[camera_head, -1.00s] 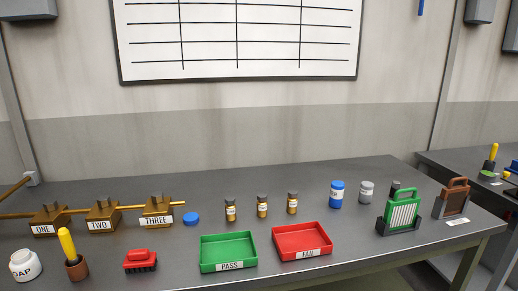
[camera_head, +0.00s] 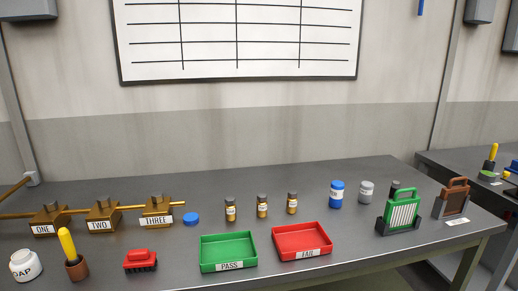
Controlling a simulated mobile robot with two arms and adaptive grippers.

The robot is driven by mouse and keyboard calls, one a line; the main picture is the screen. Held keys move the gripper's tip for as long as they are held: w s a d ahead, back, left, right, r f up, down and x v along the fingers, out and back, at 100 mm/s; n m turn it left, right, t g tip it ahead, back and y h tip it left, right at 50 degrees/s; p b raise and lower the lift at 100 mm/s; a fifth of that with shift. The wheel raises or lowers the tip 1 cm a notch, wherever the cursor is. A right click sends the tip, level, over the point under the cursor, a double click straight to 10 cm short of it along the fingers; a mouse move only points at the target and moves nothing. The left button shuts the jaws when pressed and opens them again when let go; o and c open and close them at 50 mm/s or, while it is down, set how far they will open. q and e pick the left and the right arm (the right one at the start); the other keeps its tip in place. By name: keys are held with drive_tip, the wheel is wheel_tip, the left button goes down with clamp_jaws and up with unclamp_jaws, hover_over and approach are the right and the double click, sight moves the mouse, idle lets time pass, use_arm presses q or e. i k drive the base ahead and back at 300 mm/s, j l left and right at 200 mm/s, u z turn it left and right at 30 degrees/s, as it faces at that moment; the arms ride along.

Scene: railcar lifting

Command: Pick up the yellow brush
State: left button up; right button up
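A brush with a yellow handle (camera_head: 67,243) stands nearly upright, tilted a little to the left, in a small brown pot (camera_head: 77,270) at the front left of the grey table (camera_head: 330,255). Its lower end is hidden in the pot. Another upright yellow handle (camera_head: 493,152) shows on a second table at the far right; I cannot tell what it belongs to. Neither of my grippers is in view.
A white soap jar (camera_head: 26,266) stands left of the pot, a red brush (camera_head: 140,260) to its right. Brass blocks labelled ONE, TWO (camera_head: 103,218) and THREE stand behind. A green PASS tray (camera_head: 228,250) and a red tray (camera_head: 301,240) lie further right.

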sight(64, 235)
drive_tip(key=u, duration=1.3)
